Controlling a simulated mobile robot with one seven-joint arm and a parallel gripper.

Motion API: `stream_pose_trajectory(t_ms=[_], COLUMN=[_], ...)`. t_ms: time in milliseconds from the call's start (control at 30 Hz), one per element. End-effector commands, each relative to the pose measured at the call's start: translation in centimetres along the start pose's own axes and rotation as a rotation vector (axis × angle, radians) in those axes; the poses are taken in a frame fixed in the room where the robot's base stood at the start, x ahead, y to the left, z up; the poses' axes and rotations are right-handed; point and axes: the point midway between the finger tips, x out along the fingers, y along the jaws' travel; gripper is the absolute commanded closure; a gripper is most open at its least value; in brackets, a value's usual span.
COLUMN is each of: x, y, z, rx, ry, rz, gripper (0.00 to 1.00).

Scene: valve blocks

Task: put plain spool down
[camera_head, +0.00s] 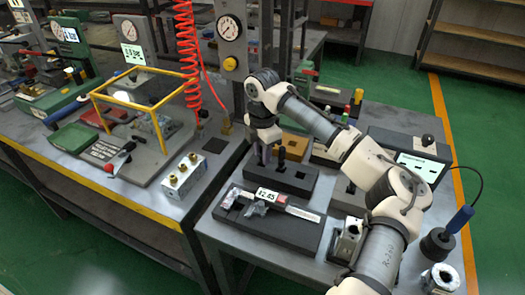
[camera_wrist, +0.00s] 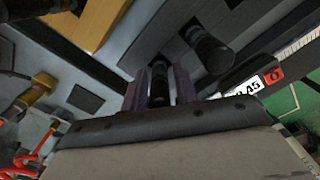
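My gripper (camera_head: 263,154) is low over a dark grey block (camera_head: 292,178) on the right-hand bench. In the wrist view, my gripper's two fingers (camera_wrist: 160,88) stand close on either side of a dark cylindrical spool (camera_wrist: 158,75), which appears to be the plain spool. Its lower end points at the block, and I cannot tell whether it sits in a hole. A second dark spool (camera_wrist: 208,48) stands upright in the block beside my gripper; it also shows in the head view (camera_head: 281,157).
A dark tray with a caliper and a display (camera_head: 268,214) lies in front of the block. An orange-brown block (camera_head: 295,143) is behind. A silver valve block (camera_head: 184,175) and a yellow frame (camera_head: 130,95) are on the left bench. A red coiled hose (camera_head: 188,50) hangs nearby.

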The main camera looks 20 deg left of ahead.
Motion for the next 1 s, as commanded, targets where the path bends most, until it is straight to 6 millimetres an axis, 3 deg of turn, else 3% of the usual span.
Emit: stream_pose_trajectory(t_ms=[467,1000], x=[-0.8,-11.1], y=[0.0,0.0], z=[0.0,0.0], rx=[0.0,0.001], ry=[0.001,-0.001], rz=[0.001,0.001], gripper=[0.61,0.61])
